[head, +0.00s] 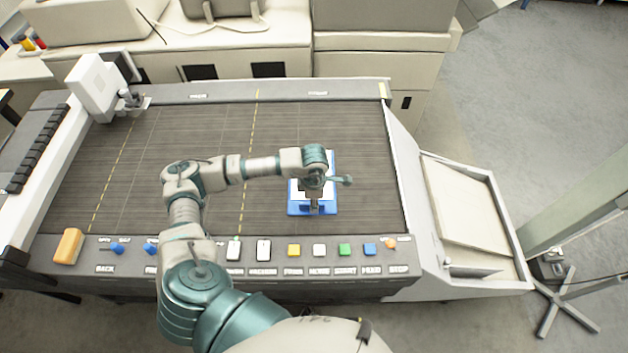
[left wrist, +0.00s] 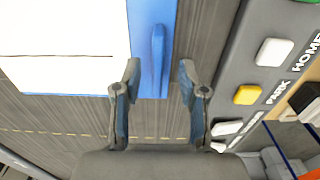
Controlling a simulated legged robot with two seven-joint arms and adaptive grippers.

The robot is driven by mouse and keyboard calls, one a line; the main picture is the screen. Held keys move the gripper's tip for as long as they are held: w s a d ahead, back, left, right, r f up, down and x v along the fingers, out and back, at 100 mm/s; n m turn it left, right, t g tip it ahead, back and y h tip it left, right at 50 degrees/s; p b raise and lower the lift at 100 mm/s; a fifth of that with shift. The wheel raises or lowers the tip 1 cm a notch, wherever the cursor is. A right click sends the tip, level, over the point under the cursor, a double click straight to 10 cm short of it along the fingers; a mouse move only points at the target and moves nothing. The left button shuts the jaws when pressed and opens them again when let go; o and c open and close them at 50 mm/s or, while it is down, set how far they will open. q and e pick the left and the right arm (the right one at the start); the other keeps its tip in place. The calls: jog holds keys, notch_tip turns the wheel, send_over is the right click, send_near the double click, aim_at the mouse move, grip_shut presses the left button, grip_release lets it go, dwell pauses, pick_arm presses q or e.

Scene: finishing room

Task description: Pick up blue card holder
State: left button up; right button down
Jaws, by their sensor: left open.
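The blue card holder (head: 328,207) lies on the dark ribbed bed of the machine, right of centre, with white cards in it. My left gripper (head: 313,205) is over it and hides its middle. In the left wrist view the holder's blue edge (left wrist: 148,15) and white cards (left wrist: 60,30) fill the upper left. My left gripper (left wrist: 160,75) is open there, with one finger on each side of the holder's raised blue lip (left wrist: 158,60). I cannot tell whether the fingers touch it. My right gripper is not in view.
A control panel (head: 215,268) with coloured buttons runs along the front edge, close to the gripper. A white tray (head: 470,210) stands at the right, and a white carriage (head: 95,85) at the far left. The bed (head: 210,130) is otherwise clear.

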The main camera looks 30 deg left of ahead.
pick_arm(q)
jog(key=f, duration=0.1)
jog(key=a+f, duration=0.1)
jog(key=f, duration=0.1)
jog(key=shift+a+f, duration=0.1)
jog(key=shift+a, duration=0.05)
jog(key=shift+d, duration=0.3)
jog(key=c, duration=0.7)
grip_shut()
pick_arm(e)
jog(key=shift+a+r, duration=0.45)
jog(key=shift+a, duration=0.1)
